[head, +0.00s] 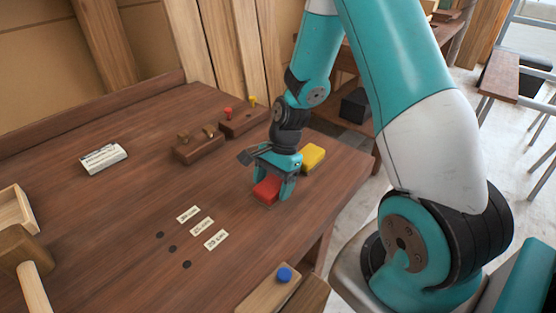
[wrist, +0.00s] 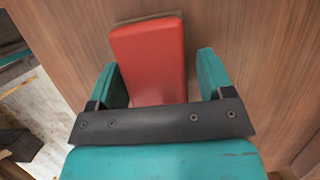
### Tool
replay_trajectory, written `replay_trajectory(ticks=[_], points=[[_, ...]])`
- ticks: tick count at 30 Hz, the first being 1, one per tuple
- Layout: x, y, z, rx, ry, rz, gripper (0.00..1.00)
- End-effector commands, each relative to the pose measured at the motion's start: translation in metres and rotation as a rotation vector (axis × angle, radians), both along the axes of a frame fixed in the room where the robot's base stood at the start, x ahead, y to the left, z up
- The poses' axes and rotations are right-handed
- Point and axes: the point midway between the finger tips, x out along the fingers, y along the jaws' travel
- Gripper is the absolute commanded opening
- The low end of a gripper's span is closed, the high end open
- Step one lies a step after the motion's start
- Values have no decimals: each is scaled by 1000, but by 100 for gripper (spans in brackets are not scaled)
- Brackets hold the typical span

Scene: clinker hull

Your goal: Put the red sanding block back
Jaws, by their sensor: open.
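The red sanding block (head: 267,188) lies on the wooden workbench (head: 130,220), near its right side. My gripper (head: 272,192) is over it with the fingers pointing down. In the wrist view the red block (wrist: 150,60) lies between the two teal fingers of my gripper (wrist: 160,82), with a gap visible on the right and a narrower one on the left. The jaws are open. A brownish edge shows at the block's far end. A yellow block (head: 313,157) lies just behind and right of my gripper.
Three labels (head: 202,227) lie beside three dark round spots (head: 173,248). Wooden holders (head: 198,148) with pegs stand behind. A white box (head: 103,158) is at the left, a mallet (head: 30,270) at the front left. A board with a blue knob (head: 284,275) lies at the front edge.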

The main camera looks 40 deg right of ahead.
Motion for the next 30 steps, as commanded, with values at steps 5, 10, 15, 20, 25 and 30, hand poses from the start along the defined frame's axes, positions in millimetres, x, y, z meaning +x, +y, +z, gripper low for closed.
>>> replay_trajectory(ticks=[5, 10, 15, 20, 25, 30], points=[[-2, -13, 31, -3, 16, -5, 88], [1, -26, 71, -3, 13, -5, 88], [3, -36, 100, -1, 14, -4, 88], [3, -35, 116, -1, 6, 22, 88], [-15, 26, 154, 4, -151, 427, 88], [-77, 112, 198, 28, -417, 1125, 88]])
